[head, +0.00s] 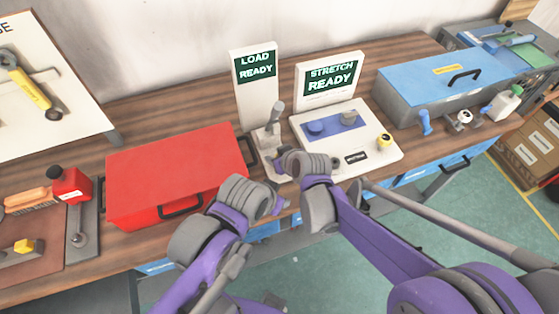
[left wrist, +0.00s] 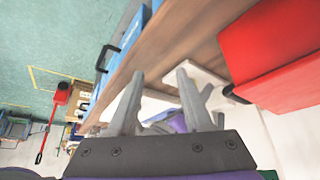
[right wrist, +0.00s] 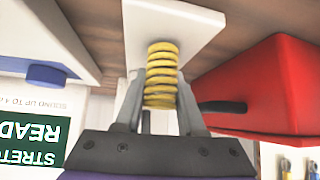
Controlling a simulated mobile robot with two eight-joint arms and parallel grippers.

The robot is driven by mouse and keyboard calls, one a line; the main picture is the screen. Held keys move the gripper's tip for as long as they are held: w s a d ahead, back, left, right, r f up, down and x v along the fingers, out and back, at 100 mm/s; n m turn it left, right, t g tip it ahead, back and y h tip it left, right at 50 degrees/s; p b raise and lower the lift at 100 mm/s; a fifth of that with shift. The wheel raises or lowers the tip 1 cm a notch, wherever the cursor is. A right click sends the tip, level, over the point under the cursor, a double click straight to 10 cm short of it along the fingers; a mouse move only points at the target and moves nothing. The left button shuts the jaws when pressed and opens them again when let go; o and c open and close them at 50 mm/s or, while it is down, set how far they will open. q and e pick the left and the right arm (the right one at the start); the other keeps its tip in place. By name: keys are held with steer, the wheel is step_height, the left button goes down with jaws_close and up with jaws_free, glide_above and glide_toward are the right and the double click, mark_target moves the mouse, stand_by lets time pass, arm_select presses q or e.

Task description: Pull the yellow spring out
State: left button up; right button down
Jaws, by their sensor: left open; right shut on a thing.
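The yellow spring (right wrist: 161,75) stands between the fingers of my right gripper (right wrist: 160,105) in the right wrist view. The fingers are shut on it, and its far end meets or lies close to a white plate (right wrist: 170,22). In the head view my right gripper (head: 283,160) is at the foot of the LOAD READY stand (head: 257,105), and the spring is hidden there. My left gripper (left wrist: 160,80) is open and empty in the left wrist view, with part of the white stand beyond its fingers. In the head view it is largely hidden behind its own wrist.
A red toolbox (head: 175,165) stands left of the stand. The white STRETCH READY station (head: 350,135), with blue and yellow parts, is to the right. A blue and grey toolbox (head: 440,85) stands farther right. My two arms are close together at the table's front edge.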

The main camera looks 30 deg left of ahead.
arm_select(q)
steer(key=shift+w+r+p, duration=0.45)
steer(key=shift+r+p, duration=0.1)
steer(key=shift+r, duration=0.3)
steer(key=shift+w+r+p, duration=0.45)
steer(key=shift+r+p, duration=0.05)
steer(key=shift+r, duration=0.3)
arm_select(e)
steer(key=shift+r, duration=2.5)
steer(key=shift+r, duration=0.1)
arm_select(q)
steer(key=shift+w+r+t+p, duration=0.3)
steer(key=shift+w+r+p, duration=0.1)
steer(key=shift+r, duration=0.25)
arm_select(e)
step_height(320, 180, up, 4)
steer(key=shift+f, duration=0.1)
